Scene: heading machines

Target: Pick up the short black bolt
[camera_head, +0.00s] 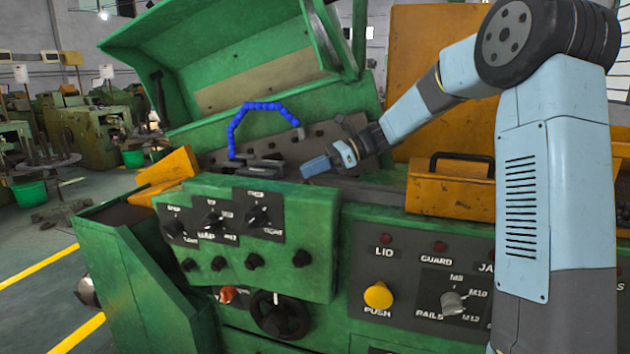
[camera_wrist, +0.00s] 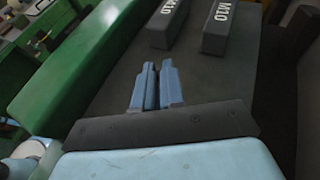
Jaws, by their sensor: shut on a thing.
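My gripper (camera_wrist: 157,66) is over the dark bed of the green machine. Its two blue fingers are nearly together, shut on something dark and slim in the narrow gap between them. It fits the short black bolt, but its shape is hidden by the fingers and too dark to make out. In the head view my gripper (camera_head: 306,170) is above the machine's top, behind the knob panel. No other black bolt can be made out in either view.
Two dark blocks marked M10 (camera_wrist: 167,22) (camera_wrist: 218,29) lie just beyond my fingers. A green wall (camera_wrist: 85,65) runs along the left. A blue segmented hose (camera_head: 236,125) arches left of my gripper. An orange box (camera_head: 452,185) with a handle stands to the right. The green lid (camera_head: 230,50) is raised.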

